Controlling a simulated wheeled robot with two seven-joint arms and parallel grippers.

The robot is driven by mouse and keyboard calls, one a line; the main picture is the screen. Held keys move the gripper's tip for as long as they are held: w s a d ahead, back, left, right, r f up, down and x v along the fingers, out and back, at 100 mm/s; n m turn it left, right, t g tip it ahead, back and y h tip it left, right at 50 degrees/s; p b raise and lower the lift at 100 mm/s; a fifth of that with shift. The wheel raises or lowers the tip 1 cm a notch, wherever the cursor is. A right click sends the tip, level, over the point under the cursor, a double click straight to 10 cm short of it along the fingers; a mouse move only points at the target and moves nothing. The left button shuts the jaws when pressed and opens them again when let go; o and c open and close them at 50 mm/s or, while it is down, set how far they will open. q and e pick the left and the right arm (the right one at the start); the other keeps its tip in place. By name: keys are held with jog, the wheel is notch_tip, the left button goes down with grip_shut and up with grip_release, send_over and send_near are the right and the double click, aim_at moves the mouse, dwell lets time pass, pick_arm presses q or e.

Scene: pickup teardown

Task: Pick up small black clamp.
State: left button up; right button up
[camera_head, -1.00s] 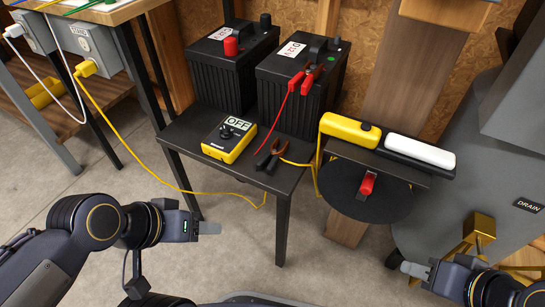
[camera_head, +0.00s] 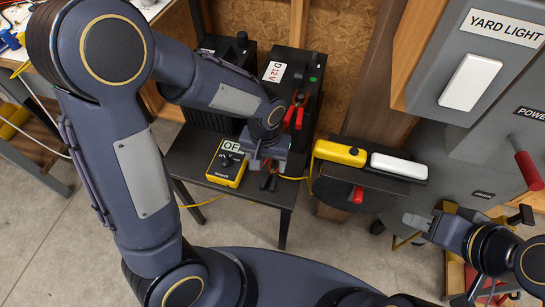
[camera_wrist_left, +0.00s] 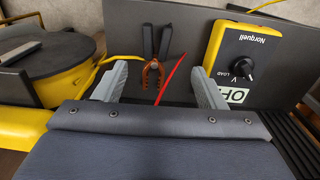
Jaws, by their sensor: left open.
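The small black clamp (camera_wrist_left: 158,60) has black handles and copper-coloured jaws. It lies on the small dark table (camera_head: 205,150). In the left wrist view it sits between the two spread fingers of my left gripper (camera_wrist_left: 158,78), with its jaws toward me. In the head view the clamp (camera_head: 268,182) is partly hidden under my left gripper (camera_head: 267,164). My left gripper is open and empty, pointing down above the clamp. My right gripper (camera_head: 418,222) is away to the right, in front of the grey cabinet; its jaws are too small to judge.
A yellow tester (camera_head: 227,165) stands beside the clamp, left in the head view. Dark batteries (camera_head: 300,75) stand behind, with a red clamp (camera_head: 298,112) on one. A yellow-and-white unit (camera_head: 370,158) is at right. A red cable runs near the clamp.

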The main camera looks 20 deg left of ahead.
aim_at(270, 181)
pick_arm(q)
jog(key=f+b, duration=0.1)
jog(key=f, duration=0.1)
jog(key=f+b, duration=0.1)
jog(key=f, duration=0.2)
jog(key=f+b, duration=0.1)
jog(key=f, duration=0.2)
jog(key=shift+w+d, duration=0.2)
jog(key=shift+d, duration=0.2)
jog(key=c, duration=1.1)
